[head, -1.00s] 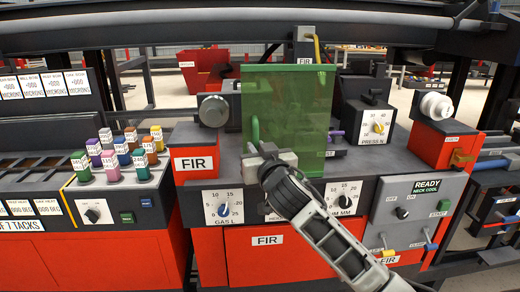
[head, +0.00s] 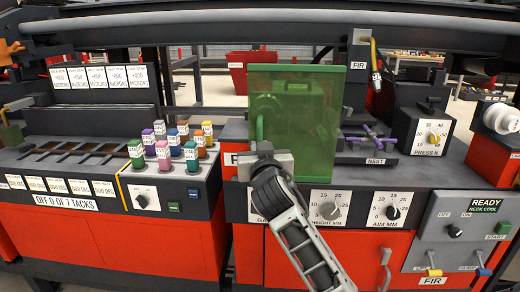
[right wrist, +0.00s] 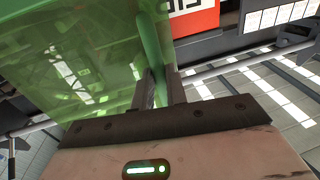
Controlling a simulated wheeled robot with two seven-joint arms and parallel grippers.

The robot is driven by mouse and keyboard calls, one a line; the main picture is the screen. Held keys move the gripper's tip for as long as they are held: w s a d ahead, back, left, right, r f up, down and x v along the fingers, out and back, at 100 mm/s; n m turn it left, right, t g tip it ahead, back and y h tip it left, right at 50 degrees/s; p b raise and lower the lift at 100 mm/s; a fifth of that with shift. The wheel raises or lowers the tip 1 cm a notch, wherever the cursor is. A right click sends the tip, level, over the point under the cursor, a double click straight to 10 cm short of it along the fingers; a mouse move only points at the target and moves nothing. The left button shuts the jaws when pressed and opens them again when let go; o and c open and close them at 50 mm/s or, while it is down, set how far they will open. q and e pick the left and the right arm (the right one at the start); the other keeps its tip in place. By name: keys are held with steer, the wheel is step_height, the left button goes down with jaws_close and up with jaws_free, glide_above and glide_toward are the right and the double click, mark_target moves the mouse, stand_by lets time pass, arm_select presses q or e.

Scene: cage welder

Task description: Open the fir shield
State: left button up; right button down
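The fir shield (head: 305,120) is a see-through green panel standing upright over the deck of the red fir station. It also fills the upper left of the right wrist view (right wrist: 85,60). Its green upright handle (head: 260,128) is at its left edge. My right gripper (head: 264,156) is at the lower left of the shield. In the right wrist view its two fingers (right wrist: 161,92) are closed around the handle (right wrist: 150,38). A purple cross-shaped piece (head: 370,136) at the nest lies uncovered to the right of the shield. My left gripper is not in view.
A panel with several knobs (head: 330,210) is on the station front, partly hidden by my arm. The press box (head: 432,125) stands right of the nest. Several coloured numbered bottles (head: 163,155) stand on the station to the left, close to my gripper.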

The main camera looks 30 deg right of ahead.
steer(key=c, duration=1.4)
jaws_free()
steer(key=b+v, duration=0.1)
steer(key=v, duration=1.5)
steer(key=shift+b, duration=0.35)
steer(key=shift+w, duration=0.1)
